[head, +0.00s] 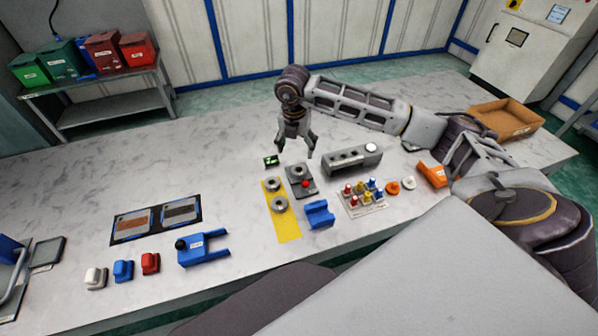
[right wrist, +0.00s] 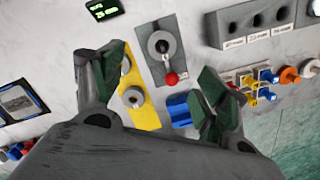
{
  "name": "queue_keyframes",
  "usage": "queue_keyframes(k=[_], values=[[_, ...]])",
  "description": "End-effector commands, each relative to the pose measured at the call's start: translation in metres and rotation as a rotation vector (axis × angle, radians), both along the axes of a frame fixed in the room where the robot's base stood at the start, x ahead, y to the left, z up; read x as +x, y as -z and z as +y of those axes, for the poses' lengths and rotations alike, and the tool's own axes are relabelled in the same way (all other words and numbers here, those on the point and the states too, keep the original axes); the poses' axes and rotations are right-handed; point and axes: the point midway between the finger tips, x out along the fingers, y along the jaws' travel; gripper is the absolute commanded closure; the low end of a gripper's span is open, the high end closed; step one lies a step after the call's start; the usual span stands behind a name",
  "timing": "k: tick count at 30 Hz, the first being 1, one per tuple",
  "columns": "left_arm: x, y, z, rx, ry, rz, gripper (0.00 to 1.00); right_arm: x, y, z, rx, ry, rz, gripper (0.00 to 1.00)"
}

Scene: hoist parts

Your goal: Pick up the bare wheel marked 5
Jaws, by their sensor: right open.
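Two grey wheels lie on a yellow mat (head: 287,227), a far one (head: 273,184) and a near one (head: 280,204). The near one also shows in the right wrist view (right wrist: 132,97). A third round grey part (head: 299,171) sits on a dark grey plate beside a red knob; it shows in the right wrist view too (right wrist: 161,43). No number is readable on any of them. My right gripper (head: 296,149) is open and empty, pointing down above the table near the plate's far end. My left gripper is not in view.
A grey block with holes (head: 350,161) stands right of the plate. A blue cradle (head: 319,214), a rack of coloured pegs (head: 363,197) and orange and white discs are nearby. A small display (head: 271,160) lies behind the mat.

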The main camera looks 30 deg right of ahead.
Motion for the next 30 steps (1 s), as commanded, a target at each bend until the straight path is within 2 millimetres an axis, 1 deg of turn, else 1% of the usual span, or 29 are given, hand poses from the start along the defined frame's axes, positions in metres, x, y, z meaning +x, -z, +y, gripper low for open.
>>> queue_keyframes(k=[3, 9, 15, 19, 30], values=[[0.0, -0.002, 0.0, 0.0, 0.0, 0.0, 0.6, 0.0, 0.016, -0.001, -0.001, -0.001, 0.004, 0.26], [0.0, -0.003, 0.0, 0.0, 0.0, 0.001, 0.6, 0.002, 0.042, -0.004, -0.001, -0.001, 0.003, 0.26], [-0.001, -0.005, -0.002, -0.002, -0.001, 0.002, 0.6, 0.005, 0.062, -0.006, -0.001, -0.001, 0.001, 0.26], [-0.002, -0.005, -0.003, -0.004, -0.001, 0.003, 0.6, 0.005, 0.067, -0.006, 0.0, -0.001, 0.0, 0.26], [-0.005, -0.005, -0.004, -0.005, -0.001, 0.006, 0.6, 0.005, 0.069, -0.007, -0.001, -0.001, 0.001, 0.26]])
